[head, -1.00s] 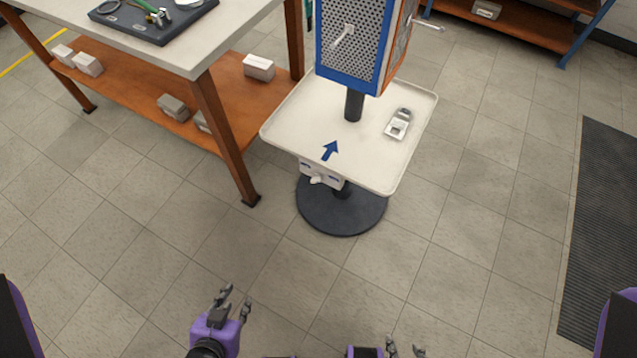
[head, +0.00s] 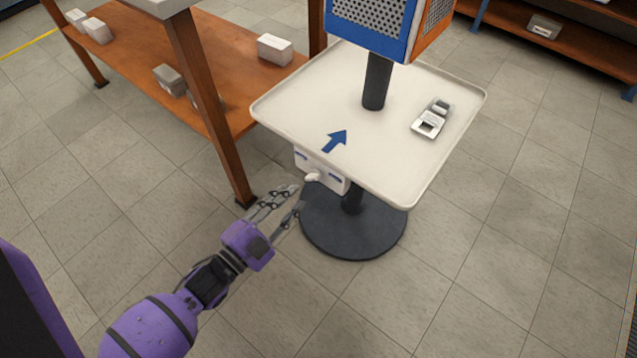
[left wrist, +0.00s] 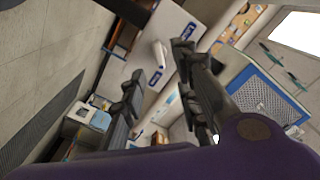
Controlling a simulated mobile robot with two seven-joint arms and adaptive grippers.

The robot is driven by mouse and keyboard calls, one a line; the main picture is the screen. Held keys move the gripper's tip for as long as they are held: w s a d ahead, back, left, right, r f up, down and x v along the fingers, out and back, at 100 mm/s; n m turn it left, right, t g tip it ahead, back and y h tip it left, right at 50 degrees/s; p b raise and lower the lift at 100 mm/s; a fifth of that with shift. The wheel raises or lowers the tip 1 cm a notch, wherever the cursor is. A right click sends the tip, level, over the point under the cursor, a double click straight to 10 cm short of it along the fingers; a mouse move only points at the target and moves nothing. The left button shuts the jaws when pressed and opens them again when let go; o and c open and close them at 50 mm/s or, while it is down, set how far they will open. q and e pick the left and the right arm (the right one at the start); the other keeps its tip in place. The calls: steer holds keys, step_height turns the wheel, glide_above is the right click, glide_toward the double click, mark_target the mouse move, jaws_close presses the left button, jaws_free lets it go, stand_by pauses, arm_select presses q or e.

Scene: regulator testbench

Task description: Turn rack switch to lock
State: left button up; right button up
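The rack switch is a white box (head: 322,171) with blue marks under the front edge of a white tray. Its white knob (head: 312,177) sticks out at the front. In the left wrist view the knob (left wrist: 160,53) shows as a white bar between two blue marks, beyond the fingers. My left gripper (head: 294,198) is open and empty, its fingertips just short of the knob, to its lower left; no contact shows. Its spread fingers also show in the left wrist view (left wrist: 160,62). My right gripper is not in view.
The white tray (head: 385,165) bears a blue arrow (head: 335,141) and a small grey-white device (head: 431,118). A blue-orange perforated rack (head: 372,25) stands above it on a post with a round dark base (head: 355,235). A wooden-legged bench (head: 210,95) stands left. Floor in front is open.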

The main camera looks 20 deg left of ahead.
mark_target(310, 180)
arm_select(q)
steer(key=b+x, duration=0.1)
steer(key=x, duration=0.6)
steer(key=shift+f, duration=0.15)
steer(key=shift+c, duration=0.5)
jaws_close()
